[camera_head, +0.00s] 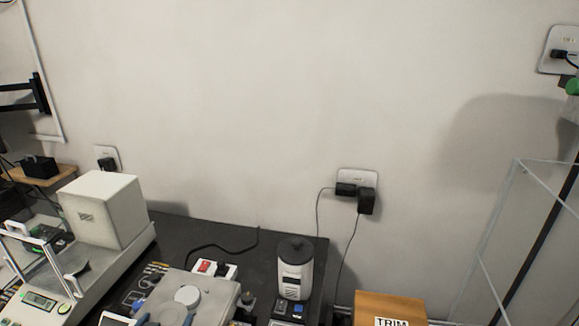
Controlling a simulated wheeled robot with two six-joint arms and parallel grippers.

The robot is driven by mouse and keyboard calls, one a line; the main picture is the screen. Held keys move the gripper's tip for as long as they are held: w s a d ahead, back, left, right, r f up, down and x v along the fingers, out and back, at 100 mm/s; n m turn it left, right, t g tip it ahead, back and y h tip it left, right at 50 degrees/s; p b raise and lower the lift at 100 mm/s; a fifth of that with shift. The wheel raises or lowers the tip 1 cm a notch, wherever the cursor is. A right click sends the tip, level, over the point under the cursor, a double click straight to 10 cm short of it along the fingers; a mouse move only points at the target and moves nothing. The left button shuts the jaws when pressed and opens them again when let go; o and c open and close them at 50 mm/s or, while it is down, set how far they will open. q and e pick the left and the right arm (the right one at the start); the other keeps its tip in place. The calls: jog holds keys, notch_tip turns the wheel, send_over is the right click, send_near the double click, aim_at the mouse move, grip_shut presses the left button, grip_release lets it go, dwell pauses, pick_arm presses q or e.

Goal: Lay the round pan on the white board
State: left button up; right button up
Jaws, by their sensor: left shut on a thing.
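A small pale round disc (187,296), which looks like the round pan, shows over a pale square plate (220,292) at the bottom of the view. This plate may be the white board, but I cannot tell for sure. Two blue tips, apparently my left gripper (166,318), show at the bottom edge just in front of the disc. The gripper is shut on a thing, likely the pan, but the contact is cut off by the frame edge. My right gripper is not in view.
A white boxy balance (105,212) stands on the left. A grey canister with a black lid (294,268) stands on the dark table (257,250). A red-switched power strip (207,267) lies behind the plate. A TRIM box (390,305) and a clear panel (500,245) are at right.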

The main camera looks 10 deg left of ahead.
pick_arm(q)
jog(key=w+d+r+m+h+b, duration=0.1)
jog(key=w+d+r, duration=0.25)
jog(key=d, duration=0.35)
jog(key=w+d+r+m+h+b, duration=0.1)
jog(key=w+d+r, duration=0.25)
jog(key=d, duration=0.25)
jog(key=s+a+f+p, duration=0.1)
jog(key=s+a+f, duration=0.1)
jog(key=s+a, duration=0.2)
jog(key=s+a+f+p, duration=0.1)
jog(key=s+a+f, duration=0.2)
jog(key=a, duration=0.4)
jog(key=s+a+f+n+p, duration=0.1)
jog(key=s+a+f, duration=0.1)
jog(key=s+a, duration=0.3)
jog(key=shift+a+f, duration=0.35)
jog(key=shift+a, duration=0.3)
